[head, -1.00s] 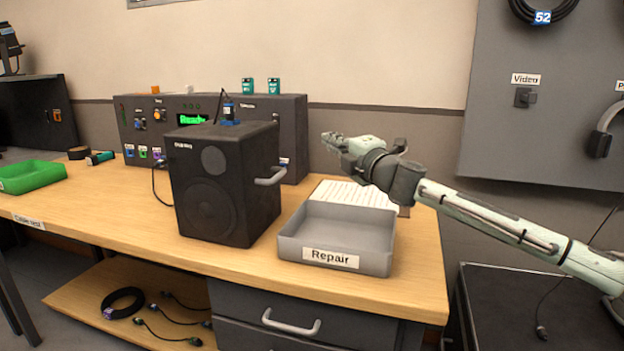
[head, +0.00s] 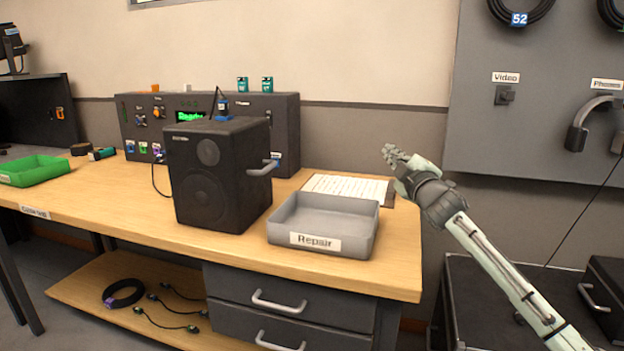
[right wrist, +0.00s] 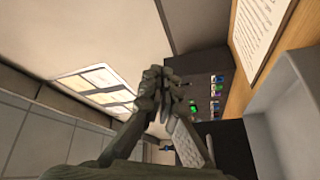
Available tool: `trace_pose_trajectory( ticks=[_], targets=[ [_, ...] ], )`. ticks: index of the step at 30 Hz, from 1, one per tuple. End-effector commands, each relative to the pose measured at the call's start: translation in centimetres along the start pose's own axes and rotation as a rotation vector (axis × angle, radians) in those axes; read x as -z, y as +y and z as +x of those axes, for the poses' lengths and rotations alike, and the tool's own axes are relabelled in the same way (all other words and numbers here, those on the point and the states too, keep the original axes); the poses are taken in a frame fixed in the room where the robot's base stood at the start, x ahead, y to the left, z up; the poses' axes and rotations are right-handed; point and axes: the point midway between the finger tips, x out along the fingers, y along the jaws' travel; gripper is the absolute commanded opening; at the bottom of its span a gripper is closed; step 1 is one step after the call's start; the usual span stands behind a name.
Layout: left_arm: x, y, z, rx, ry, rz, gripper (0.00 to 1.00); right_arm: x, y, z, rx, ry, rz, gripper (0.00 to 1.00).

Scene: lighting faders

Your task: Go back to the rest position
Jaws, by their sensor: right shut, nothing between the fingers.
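My right gripper (head: 393,154) is raised at the right of the workbench (head: 130,215), in front of the wall. Its fingers are closed together with nothing between them, and they also show shut in the right wrist view (right wrist: 165,76). In the head view it is just right of the paper sheet (head: 348,187) and above the grey Repair tray (head: 335,243), touching neither. My left gripper is not in view.
A black speaker (head: 215,190) stands on the bench before a control panel (head: 285,125) with a green display. A green tray (head: 35,178) lies at the left. A grey wall board (head: 560,130) with a headset (head: 590,125) is at the right. Dark cases (head: 480,290) stand below it.

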Motion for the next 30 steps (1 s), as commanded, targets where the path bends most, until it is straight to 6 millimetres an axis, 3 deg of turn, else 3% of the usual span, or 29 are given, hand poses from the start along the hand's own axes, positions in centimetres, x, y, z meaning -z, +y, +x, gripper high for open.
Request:
trace_pose_trajectory(
  ticks=[1, 3, 9, 13, 17, 24, 30],
  targets=[
    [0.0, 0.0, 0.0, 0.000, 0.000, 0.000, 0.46, -3.3, -0.6, -0.8, -0.008, -0.054, 0.061, 0.00],
    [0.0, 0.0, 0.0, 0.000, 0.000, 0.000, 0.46, -7.2, -0.7, -1.9, -0.027, -0.116, 0.126, 0.00],
    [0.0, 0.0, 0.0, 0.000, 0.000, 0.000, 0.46, -16.1, -1.6, -5.4, -0.066, -0.261, 0.251, 0.00],
    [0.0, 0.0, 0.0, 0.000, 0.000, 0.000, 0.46, -20.9, -2.4, -7.9, -0.086, -0.340, 0.310, 0.00],
    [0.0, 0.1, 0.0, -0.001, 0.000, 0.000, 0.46, -24.0, -5.0, -9.3, -0.023, -0.514, 0.449, 0.00],
    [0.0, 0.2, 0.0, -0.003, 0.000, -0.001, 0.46, -28.6, -10.6, -14.3, 0.067, -0.867, 0.698, 0.00],
    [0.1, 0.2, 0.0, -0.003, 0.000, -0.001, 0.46, -29.9, -18.4, -19.2, 0.157, -0.938, 0.700, 0.00]
  ],
)
